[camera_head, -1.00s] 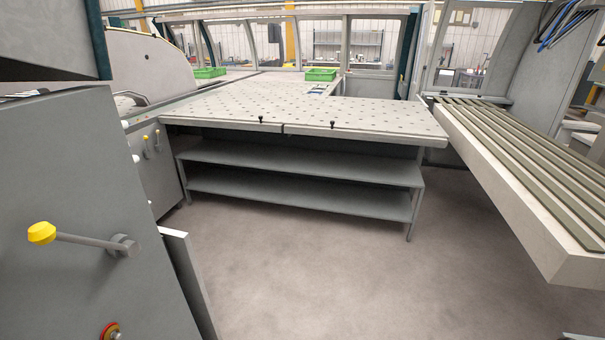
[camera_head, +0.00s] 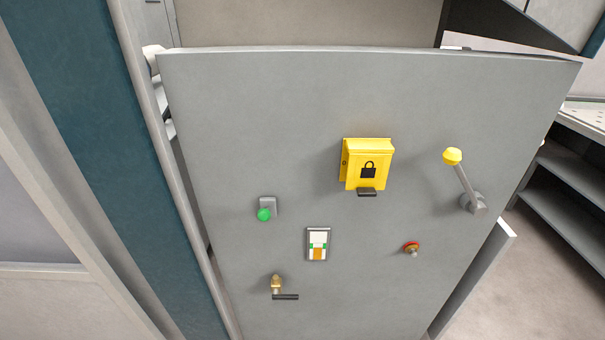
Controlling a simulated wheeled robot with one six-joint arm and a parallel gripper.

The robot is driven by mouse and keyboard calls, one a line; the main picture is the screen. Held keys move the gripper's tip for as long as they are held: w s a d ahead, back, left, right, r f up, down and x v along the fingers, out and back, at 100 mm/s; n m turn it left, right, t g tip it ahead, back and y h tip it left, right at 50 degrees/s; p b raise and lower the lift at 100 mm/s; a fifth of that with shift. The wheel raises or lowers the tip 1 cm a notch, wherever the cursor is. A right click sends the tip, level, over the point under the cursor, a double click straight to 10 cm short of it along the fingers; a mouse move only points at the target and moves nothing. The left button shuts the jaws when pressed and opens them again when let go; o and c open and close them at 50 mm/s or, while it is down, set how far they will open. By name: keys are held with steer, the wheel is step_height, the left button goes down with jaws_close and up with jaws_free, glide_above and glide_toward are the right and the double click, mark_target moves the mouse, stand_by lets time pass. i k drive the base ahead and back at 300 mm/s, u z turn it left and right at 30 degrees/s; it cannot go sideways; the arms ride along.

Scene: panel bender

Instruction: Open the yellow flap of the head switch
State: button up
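The yellow flap (camera_head: 368,164) is a small yellow cover with a black padlock symbol on its front. It is mounted on the upper middle of a grey panel (camera_head: 270,120) and hangs down shut. A dark tab (camera_head: 367,192) sticks out at its lower edge. Whatever lies behind the flap is hidden. My gripper does not show in the view.
Right of the flap is a lever with a yellow knob (camera_head: 452,156). Around it are a red button (camera_head: 411,248), a green button (camera_head: 264,214), a small white-and-orange switch (camera_head: 318,244) and a brass valve with black handle (camera_head: 278,287). A teal post (camera_head: 95,130) stands left.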

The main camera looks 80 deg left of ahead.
mark_target(368, 173)
steer(key=u, duration=4.5)
steer(key=i, duration=0.5)
steer(key=z, duration=1.9)
